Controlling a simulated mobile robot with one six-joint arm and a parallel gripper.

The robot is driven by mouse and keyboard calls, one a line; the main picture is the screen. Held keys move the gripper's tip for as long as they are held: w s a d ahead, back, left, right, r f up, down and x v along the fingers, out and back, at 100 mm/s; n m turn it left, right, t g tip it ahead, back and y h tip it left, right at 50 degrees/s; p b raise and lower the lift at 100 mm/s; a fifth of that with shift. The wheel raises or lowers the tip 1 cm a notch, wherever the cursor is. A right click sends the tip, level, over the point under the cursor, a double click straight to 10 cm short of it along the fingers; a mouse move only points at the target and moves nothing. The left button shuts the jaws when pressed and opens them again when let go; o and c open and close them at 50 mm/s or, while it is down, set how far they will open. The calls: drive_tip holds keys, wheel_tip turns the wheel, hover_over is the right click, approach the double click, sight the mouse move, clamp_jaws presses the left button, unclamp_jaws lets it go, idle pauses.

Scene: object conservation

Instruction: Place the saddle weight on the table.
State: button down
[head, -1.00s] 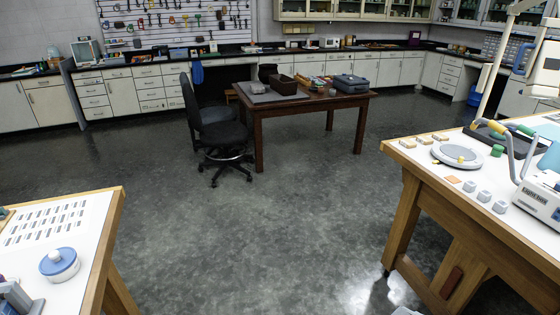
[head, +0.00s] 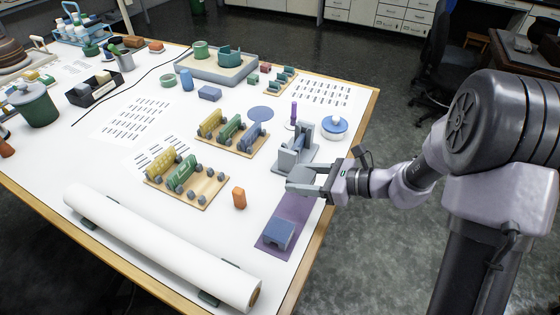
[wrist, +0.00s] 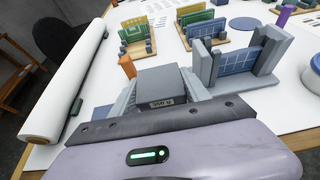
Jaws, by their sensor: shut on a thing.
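The saddle weight, a dark grey block with a small printed label (wrist: 165,82), sits between my fingers in the wrist view. In the head view the weight (head: 301,174) shows as a grey block at the end of my gripper (head: 304,184). My gripper is shut on it at the right side of the white table (head: 225,215). The weight is beside a grey upright stand (head: 305,131). I cannot tell whether its underside touches the table, because my fingers hide its lower part.
A purple mat (head: 293,212) with a blue-grey block (head: 278,234) lies near the table's right edge. An orange block (head: 239,198), wooden racks (head: 187,195) and a white roll (head: 160,245) stand to the left. A blue-topped round pot (head: 335,126) is behind my gripper.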

sight(298, 201)
drive_tip(key=shift+w+a+r, duration=0.1)
drive_tip(key=shift+a+r, duration=0.25)
drive_tip(key=shift+a, duration=0.1)
drive_tip(key=shift+d+f+b, duration=0.15)
drive_tip(key=shift+f+b, duration=0.25)
wheel_tip(298, 201, down, 6)
drive_tip(key=b, duration=0.4)
drive_tip(key=shift+f+b, duration=0.45)
drive_tip(key=shift+b, duration=0.1)
drive_tip(key=shift+c, duration=2.2)
unclamp_jaws()
drive_tip(key=shift+r, duration=0.1)
drive_tip(key=shift+d, duration=0.1)
